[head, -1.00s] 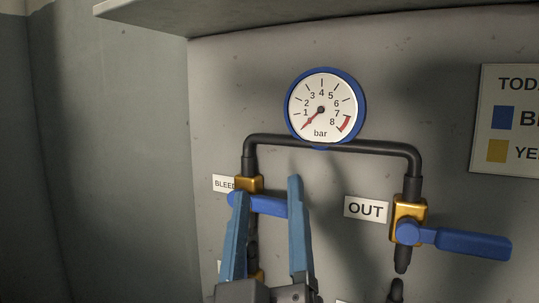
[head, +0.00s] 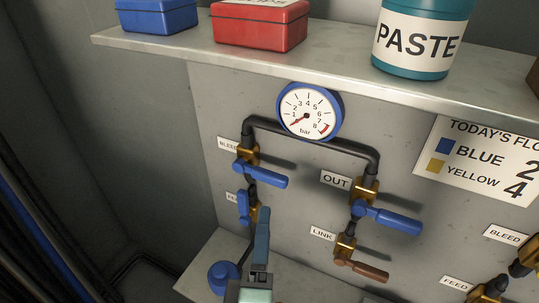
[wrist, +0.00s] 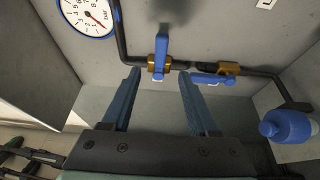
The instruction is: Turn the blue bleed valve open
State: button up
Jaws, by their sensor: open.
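The blue bleed valve (head: 262,175) sits on a brass body at the upper left of the black pipe, beside a BLEED label. Its lever lies across the pipe, pointing right. In the wrist view the bleed valve lever (wrist: 161,48) stands across the pipe, just beyond the fingertips and between them in the picture. My gripper (wrist: 159,72) is open and empty, its two blue fingers spread apart. In the head view my gripper (head: 262,216) is below the bleed lever, apart from it; one finger shows clearly, the other is mostly hidden.
A second blue lever valve (head: 243,206) lies along the pipe just below, near my finger. The OUT valve (head: 390,216) and brown LINK valve (head: 360,268) are to the right. The gauge (head: 309,112) points near the low end. A shelf (head: 330,70) overhangs above.

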aim_at(269, 181)
jog(key=w, duration=0.4)
jog(key=w+d+p, duration=0.1)
jog(key=w, duration=0.7)
jog(key=shift+w+d, duration=0.3)
jog(key=shift+w, duration=0.1)
grip_shut()
dwell(1.0)
